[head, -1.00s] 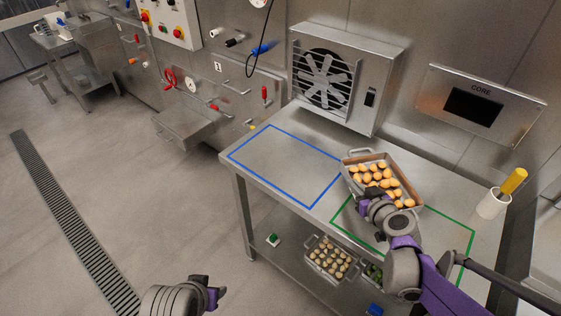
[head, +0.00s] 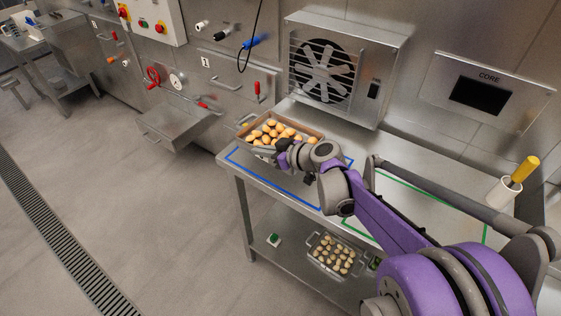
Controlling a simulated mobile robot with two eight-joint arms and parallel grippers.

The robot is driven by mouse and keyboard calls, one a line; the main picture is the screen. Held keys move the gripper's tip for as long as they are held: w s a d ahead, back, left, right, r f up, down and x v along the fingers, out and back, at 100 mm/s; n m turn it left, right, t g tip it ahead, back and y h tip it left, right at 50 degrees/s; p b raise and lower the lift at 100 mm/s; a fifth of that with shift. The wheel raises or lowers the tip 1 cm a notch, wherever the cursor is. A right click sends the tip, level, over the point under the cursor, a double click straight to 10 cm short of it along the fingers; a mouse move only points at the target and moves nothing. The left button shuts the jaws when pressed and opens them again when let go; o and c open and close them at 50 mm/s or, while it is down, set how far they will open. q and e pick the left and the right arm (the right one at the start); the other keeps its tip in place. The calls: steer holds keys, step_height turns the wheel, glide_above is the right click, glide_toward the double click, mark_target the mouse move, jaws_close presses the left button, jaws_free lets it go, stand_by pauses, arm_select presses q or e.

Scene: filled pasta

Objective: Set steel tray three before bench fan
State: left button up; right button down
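A steel tray (head: 314,131) with several golden pasta pieces is over the back-left part of the bench, at the blue outlined area (head: 236,163), just in front and to the left of the bench fan (head: 325,72). I cannot tell whether it touches the bench top or hangs slightly above it. My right gripper (head: 264,151) is at the tray's front edge and appears shut on it; the wrist partly hides the fingers. No tray number can be read. My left gripper is out of view.
A green outlined area (head: 484,232) on the bench's right is partly hidden by my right arm. A white cup (head: 504,192) with a yellow-handled tool stands at the right. Another filled tray (head: 333,254) and a green-topped item (head: 273,240) are on the lower shelf.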

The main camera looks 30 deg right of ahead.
steer(key=shift+s+d+r+n, duration=0.15)
steer(key=shift+s+d+r, duration=0.15)
steer(key=shift+d+r, duration=0.35)
steer(key=shift+s+d+r+n, duration=0.15)
steer(key=shift+s+d+r, duration=0.15)
steer(key=shift+d+r, duration=0.3)
steer(key=shift+s+d+f+b, duration=0.15)
steer(key=shift+d+f+b, duration=0.1)
steer(key=shift+b, duration=0.15)
steer(key=shift+y, duration=0.3)
steer(key=shift+f+b, duration=0.8)
steer(key=shift+f, duration=3.6)
steer(key=shift+f, duration=0.1)
steer(key=c, duration=1)
jaws_free()
steer(key=shift+c, duration=0.2)
